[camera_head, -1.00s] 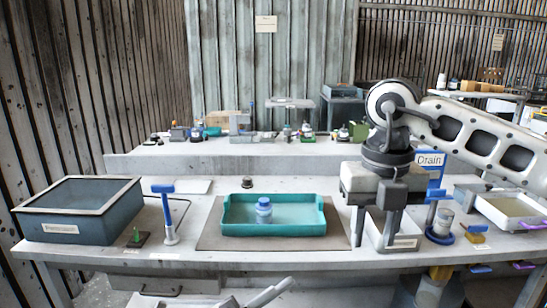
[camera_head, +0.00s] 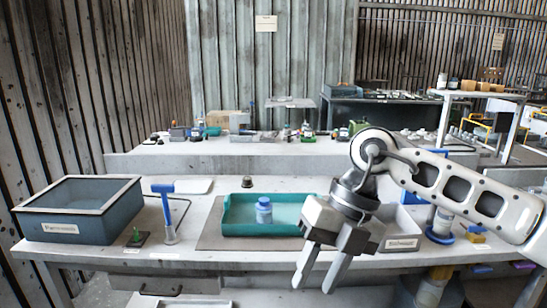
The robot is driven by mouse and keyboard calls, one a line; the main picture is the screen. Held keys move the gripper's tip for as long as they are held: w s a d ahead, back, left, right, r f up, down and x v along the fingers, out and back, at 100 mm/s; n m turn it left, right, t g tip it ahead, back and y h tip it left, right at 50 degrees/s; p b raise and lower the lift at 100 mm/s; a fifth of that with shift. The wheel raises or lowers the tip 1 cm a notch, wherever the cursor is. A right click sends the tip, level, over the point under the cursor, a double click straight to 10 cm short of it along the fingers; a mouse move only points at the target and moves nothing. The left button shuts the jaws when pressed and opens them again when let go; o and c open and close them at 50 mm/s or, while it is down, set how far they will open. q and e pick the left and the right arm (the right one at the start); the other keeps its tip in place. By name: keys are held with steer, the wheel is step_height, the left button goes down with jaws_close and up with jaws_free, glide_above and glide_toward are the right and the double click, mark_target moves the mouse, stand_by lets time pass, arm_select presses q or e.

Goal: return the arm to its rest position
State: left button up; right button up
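My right arm comes in from the right. Its gripper (camera_head: 315,278) points down and hangs in front of the table's front edge. Its two fingers are apart with nothing between them, so it is open and empty. The gripper and wrist cover the right end of the teal tray and part of the white bin behind. My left gripper does not show.
A teal tray (camera_head: 235,229) on the table holds a blue-capped jar (camera_head: 264,210). A dark open box (camera_head: 75,228) stands at the left, beside a blue upright tool (camera_head: 166,212). A labelled white bin (camera_head: 402,244) is right of my wrist.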

steer(key=s+a+r+m+g+y, duration=0.1)
steer(key=s+a+g+y, duration=0.15)
steer(key=a+y, duration=0.45)
steer(key=s+a+r+m+g+y, duration=0.1)
steer(key=s+a+y, duration=0.3)
steer(key=a+y, duration=0.25)
steer(key=w+d+f+m+t+h, duration=0.35)
steer(key=d+f+m+t, duration=0.3)
steer(key=m+t, duration=0.55)
steer(key=w+d+f+m+t+h, duration=0.4)
steer(key=f+m+t, duration=0.3)
steer(key=m+t, duration=0.55)
steer(key=s+d+f+m+g+h, duration=0.3)
steer(key=s+d+f, duration=0.3)
steer(key=f, duration=0.5)
steer(key=s+d+f+m+g+h, duration=0.4)
steer(key=s+f, duration=0.4)
steer(key=f, duration=0.2)
steer(key=shift+s+d+f+m+g+h, duration=0.3)
steer(key=shift+s+d+f+m+g, duration=0.05)
steer(key=shift+d+m+g, duration=0.65)
